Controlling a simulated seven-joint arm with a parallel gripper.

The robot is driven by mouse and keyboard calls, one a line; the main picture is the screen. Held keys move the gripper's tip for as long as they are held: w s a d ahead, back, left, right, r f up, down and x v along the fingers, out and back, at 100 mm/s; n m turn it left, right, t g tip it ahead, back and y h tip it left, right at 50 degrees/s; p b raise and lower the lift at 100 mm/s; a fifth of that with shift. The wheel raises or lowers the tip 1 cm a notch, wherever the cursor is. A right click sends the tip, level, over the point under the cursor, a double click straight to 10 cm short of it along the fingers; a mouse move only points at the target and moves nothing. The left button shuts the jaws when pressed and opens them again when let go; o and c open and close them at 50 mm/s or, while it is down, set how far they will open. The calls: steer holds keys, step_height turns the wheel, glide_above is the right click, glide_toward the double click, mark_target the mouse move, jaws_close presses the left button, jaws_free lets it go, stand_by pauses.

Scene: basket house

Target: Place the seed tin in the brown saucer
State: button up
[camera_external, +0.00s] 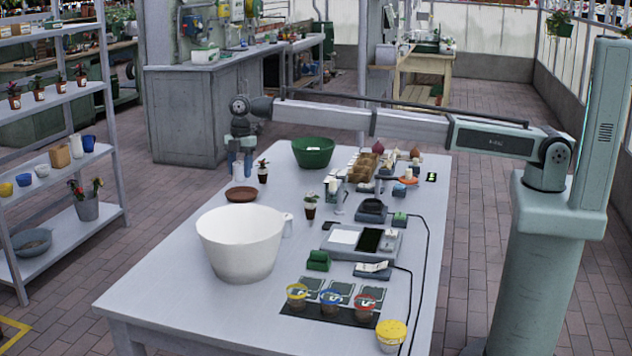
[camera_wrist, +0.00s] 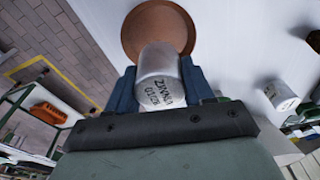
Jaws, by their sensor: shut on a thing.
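The seed tin (camera_wrist: 160,82) is a pale grey can with dark "ZINNIA" lettering. My gripper (camera_wrist: 158,92) is shut on it, with a blue finger on each side. The brown saucer (camera_wrist: 158,22) is a round, shallow dish on the table, just beyond the tin in the wrist view; the tin covers its near edge. In the external view, my gripper (camera_external: 239,168) points down above the saucer (camera_external: 241,195), with the tin held between its fingers and clear of the table. The saucer looks empty where it shows.
A large white bowl (camera_external: 241,242) stands in front of the saucer. A similar pale tin (camera_wrist: 281,95) stands beside it. A small potted plant (camera_external: 263,171) and a green bowl (camera_external: 313,152) are to the right. The table's left edge runs close by the saucer.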

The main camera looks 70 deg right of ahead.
mark_target(241, 162)
steer(key=shift+f, duration=2.9)
steer(key=shift+f, duration=0.1)
steer(key=o, duration=1)
steer(key=shift+o, duration=0.2)
steer(key=r, duration=0.4)
steer(key=d+r, duration=0.1)
steer(key=r, duration=0.7)
steer(key=shift+s+d+r, duration=0.1)
steer(key=shift+d, duration=0.15)
